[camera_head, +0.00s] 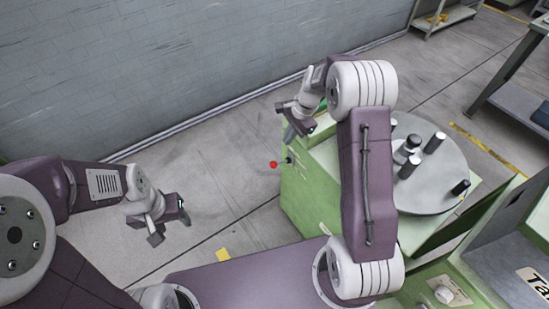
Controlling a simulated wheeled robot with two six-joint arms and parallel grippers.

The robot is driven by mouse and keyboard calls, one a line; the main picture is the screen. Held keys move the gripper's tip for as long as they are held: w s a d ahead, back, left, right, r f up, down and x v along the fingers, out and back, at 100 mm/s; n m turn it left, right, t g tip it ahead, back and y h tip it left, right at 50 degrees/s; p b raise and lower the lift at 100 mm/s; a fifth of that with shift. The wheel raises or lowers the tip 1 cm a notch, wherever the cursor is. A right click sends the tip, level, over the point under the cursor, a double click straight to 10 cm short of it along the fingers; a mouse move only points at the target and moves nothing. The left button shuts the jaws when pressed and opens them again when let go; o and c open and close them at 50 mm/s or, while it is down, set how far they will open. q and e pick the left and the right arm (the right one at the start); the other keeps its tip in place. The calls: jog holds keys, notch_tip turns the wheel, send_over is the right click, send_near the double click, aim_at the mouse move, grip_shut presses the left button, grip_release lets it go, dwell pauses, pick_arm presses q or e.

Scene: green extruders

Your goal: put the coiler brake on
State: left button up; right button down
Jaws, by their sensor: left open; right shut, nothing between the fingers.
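The coiler is a green machine (294,197) with a round grey disc (436,178) on top that carries several dark upright pegs. A small red ball-shaped knob (273,165) sticks out from its left side on a short dark stem; it looks like the brake handle. My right gripper (297,131) is shut and empty, above and slightly right of the red knob, apart from it in the picture. My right arm crosses in front of the machine and hides part of its top. My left gripper (171,222) is open and empty over the floor at left, away from the machine.
A grey block wall (150,70) runs along the back left. Another green machine part with a dark recess (510,262) stands at the lower right. A shelf (443,18) and a table (515,100) are at the upper right.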

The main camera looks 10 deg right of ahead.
jog(key=b, duration=0.2)
send_near(275, 163)
jog(key=x, duration=0.7)
jog(key=shift+w+a, duration=0.1)
pick_arm(q)
jog(key=shift+w+f, duration=0.15)
jog(key=shift+f, duration=0.45)
jog(key=shift+w+f, duration=0.15)
jog(key=shift+f, duration=0.4)
jog(key=shift+a, duration=0.1)
pick_arm(e)
jog(key=shift+r, duration=0.1)
